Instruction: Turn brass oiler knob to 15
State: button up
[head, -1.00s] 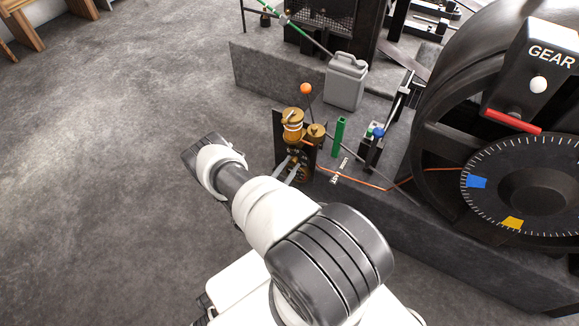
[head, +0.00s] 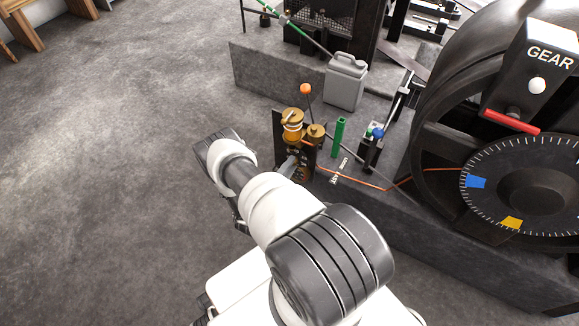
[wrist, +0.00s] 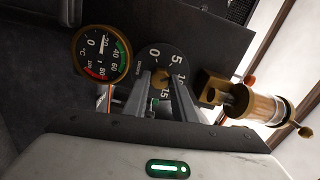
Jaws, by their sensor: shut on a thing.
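The brass oiler (head: 293,122) stands upright on a dark panel at the edge of the grey plinth. In the wrist view the brass oiler knob (wrist: 160,79) sits at the centre of a black dial (wrist: 166,57) marked 0, 5, 10 and 15. My gripper (wrist: 163,81) is shut on the knob, one finger on each side of it. The fingers cover part of the dial, and I cannot tell which number the knob points to. In the head view my arm and hand hide the knob and most of the dial.
A round temperature gauge (wrist: 102,53) sits beside the dial. A green upright post (head: 339,137), an orange-topped lever (head: 306,89) and a blue-topped lever (head: 377,132) stand close to the oiler. A grey can (head: 346,80) is behind. Open floor lies left.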

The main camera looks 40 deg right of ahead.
jog(key=shift+w+d+m+p, duration=0.1)
jog(key=shift+m+p, duration=2.3)
jog(key=shift+m, duration=6.8)
jog(key=o, duration=1)
jog(key=shift+o, duration=0.2)
jog(key=shift+a+f, duration=0.1)
jog(key=shift+a, duration=0.1)
